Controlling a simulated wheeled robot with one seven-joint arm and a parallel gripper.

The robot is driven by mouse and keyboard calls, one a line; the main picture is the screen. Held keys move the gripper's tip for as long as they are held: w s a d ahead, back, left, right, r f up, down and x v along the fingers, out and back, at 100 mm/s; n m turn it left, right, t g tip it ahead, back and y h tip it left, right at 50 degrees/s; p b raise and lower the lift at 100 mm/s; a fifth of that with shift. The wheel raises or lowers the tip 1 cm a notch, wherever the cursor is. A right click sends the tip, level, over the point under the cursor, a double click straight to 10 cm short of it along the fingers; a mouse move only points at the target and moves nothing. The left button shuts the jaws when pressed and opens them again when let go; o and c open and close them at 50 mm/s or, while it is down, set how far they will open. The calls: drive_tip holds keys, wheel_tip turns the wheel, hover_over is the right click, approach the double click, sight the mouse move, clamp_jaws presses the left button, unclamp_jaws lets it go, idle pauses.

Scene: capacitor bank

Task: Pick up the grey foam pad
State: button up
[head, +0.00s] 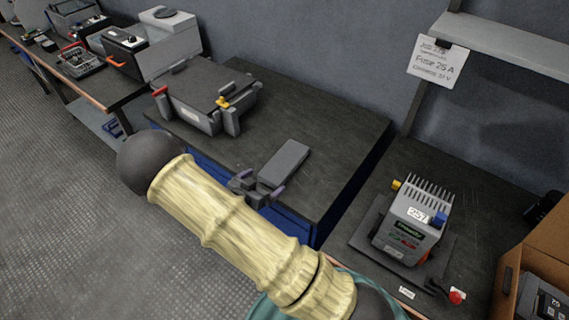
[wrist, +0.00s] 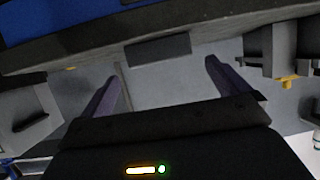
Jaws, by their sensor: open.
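The grey foam pad (head: 285,162) is a flat rectangular block lying on the dark worktop, near its front edge. In the wrist view the pad (wrist: 158,50) shows its narrow end just beyond my fingertips, centred in the gap. My gripper (head: 262,182) is at the near end of the pad, with its fingers apart. In the wrist view my gripper (wrist: 161,70) is open, with nothing held between the two purple-grey fingers. I cannot tell whether a finger touches the pad.
A grey case-like device (head: 205,105) with a yellow clip stands left of the pad on the same worktop. A finned unit labelled 257 (head: 408,225) stands on the right bench. A cardboard box (head: 545,255) is at far right. The worktop behind the pad is clear.

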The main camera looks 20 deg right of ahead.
sight(270, 178)
drive_tip(key=shift+p+x, duration=0.3)
drive_tip(key=shift+x, duration=2.35)
drive_tip(key=shift+f, duration=0.1)
drive_tip(key=shift+a, duration=0.1)
drive_tip(key=c, duration=1)
